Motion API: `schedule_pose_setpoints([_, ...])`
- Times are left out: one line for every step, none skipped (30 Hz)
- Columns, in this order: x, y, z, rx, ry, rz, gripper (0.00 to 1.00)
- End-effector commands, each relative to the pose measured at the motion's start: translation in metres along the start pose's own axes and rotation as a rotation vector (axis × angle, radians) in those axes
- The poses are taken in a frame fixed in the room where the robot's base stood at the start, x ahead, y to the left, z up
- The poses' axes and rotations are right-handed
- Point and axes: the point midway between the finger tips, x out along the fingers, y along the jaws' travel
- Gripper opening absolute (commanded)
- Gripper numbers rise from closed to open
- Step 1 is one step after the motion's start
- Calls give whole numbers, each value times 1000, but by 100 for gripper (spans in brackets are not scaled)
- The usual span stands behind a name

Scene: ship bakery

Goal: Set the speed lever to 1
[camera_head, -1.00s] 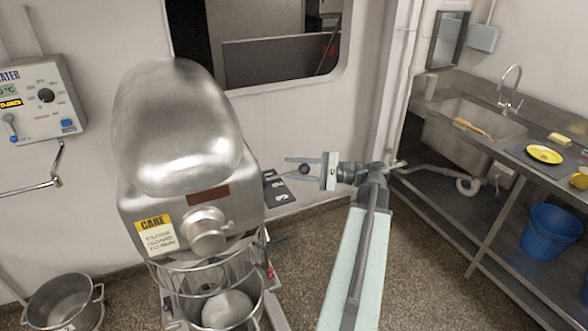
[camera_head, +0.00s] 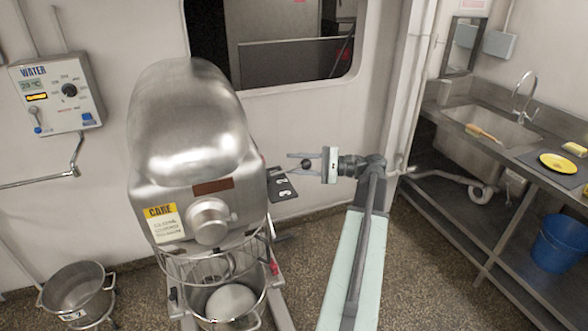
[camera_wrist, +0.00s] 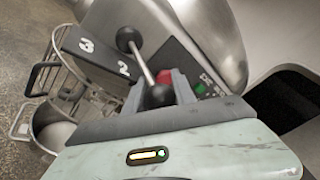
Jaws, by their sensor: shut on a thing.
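The speed lever is a thin metal rod with black balls, seen in the wrist view (camera_wrist: 144,68) in front of a dark plate (camera_wrist: 92,52) marked 3 and 2. No 1 can be read, and I cannot tell exactly which mark the lever stands at. In the head view the plate (camera_head: 284,189) juts from the right side of the steel mixer (camera_head: 190,125). My gripper (camera_head: 300,163) reaches left above the plate, its fingers closed around the lever's black knob (camera_head: 306,164).
The mixer bowl (camera_head: 200,297) sits below, behind a wire guard. A steel pot (camera_head: 72,290) stands on the floor at left. A water panel (camera_head: 56,95) hangs on the wall. A sink counter (camera_head: 432,112) and blue bucket (camera_head: 560,243) are at right.

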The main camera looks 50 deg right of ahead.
Motion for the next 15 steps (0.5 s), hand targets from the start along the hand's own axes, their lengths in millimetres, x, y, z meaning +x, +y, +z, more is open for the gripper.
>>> schedule_pose_setpoints([-1, -1, 1, -1, 0, -4, 0])
schedule_pose_setpoints([-1, -1, 1, -1, 0, -4, 0])
schedule_pose_setpoints([-1, -1, 1, -1, 0, -4, 0])
schedule_pose_setpoints([-1, -1, 1, -1, 0, -4, 0])
schedule_pose_setpoints([-1, -1, 1, -1, 1, -4, 0])
schedule_pose_setpoints([-1, -1, 1, -1, 1, -4, 37])
schedule_pose_setpoints([-1, -1, 1, -1, 1, -4, 41])
schedule_pose_setpoints([-1, -1, 1, -1, 1, -4, 41])
schedule_pose_setpoints([-1, -1, 1, -1, 1, -4, 41])
schedule_pose_setpoints([-1, -1, 1, -1, 1, -4, 41])
schedule_pose_setpoints([-1, -1, 1, -1, 1, -4, 41])
schedule_pose_setpoints([-1, -1, 1, -1, 1, -4, 41])
schedule_pose_setpoints([-1, -1, 1, -1, 1, -4, 41])
schedule_pose_setpoints([0, -1, 1, -1, 1, -4, 41])
schedule_pose_setpoints([0, -1, 1, -1, 1, -4, 41])
